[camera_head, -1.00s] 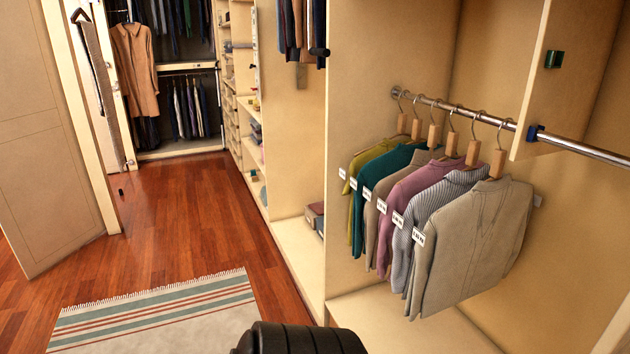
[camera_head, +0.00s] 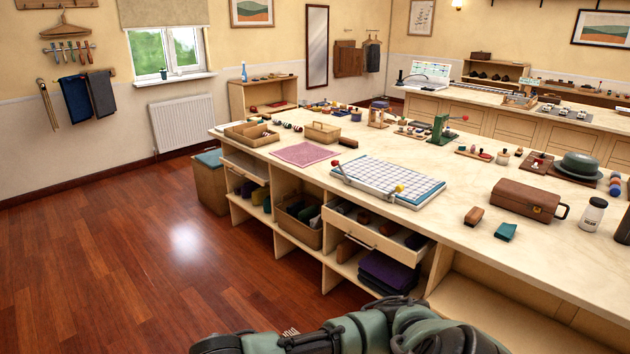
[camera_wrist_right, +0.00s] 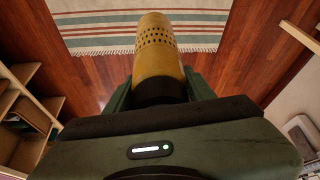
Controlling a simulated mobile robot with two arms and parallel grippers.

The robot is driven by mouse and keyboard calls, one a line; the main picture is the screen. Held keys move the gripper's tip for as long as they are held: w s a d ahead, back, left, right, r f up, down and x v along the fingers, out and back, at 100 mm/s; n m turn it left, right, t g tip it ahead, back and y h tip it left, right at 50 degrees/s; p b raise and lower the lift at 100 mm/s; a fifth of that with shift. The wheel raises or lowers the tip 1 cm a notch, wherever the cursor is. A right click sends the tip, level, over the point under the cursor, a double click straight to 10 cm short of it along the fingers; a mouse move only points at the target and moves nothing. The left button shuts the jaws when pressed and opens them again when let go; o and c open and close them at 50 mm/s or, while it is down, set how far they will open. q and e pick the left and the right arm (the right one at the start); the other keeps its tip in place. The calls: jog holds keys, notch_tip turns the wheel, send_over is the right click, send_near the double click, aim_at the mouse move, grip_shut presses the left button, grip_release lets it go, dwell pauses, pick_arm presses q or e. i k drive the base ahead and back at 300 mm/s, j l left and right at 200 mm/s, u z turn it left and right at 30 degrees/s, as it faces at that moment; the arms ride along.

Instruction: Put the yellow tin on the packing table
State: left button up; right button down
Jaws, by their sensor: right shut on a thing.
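The yellow tin (camera_wrist_right: 158,55), a cylinder with rows of dark holes near its far end, is in the right wrist view. My right gripper (camera_wrist_right: 160,88) is shut on it, with a green finger on each side, and the tin is held above the floor. A long pale-topped table (camera_head: 455,225) fills the middle and right of the head view; I cannot tell for sure that it is the packing table. The tin is not visible in the head view, where part of my green arm crosses the bottom edge. My left gripper is not in view.
The table bears a gridded board (camera_head: 385,182), a pink mat (camera_head: 304,153), a brown case (camera_head: 525,199), a white jar (camera_head: 592,215) and small items. A drawer (camera_head: 375,235) stands open on its near side. The wooden floor at left is clear.

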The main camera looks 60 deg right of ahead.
aim_at(577, 270)
jog(key=k+l+z, duration=0.3)
jog(key=k+l, duration=0.2)
jog(key=k+l+z, duration=0.15)
jog(key=l, duration=0.2)
jog(key=k+l+z, duration=0.3)
jog(key=k+l, duration=0.15)
jog(key=l, duration=0.25)
jog(key=k+l+z, duration=0.15)
jog(key=l, duration=0.2)
jog(key=k+l+z, duration=0.15)
jog(key=l, duration=0.25)
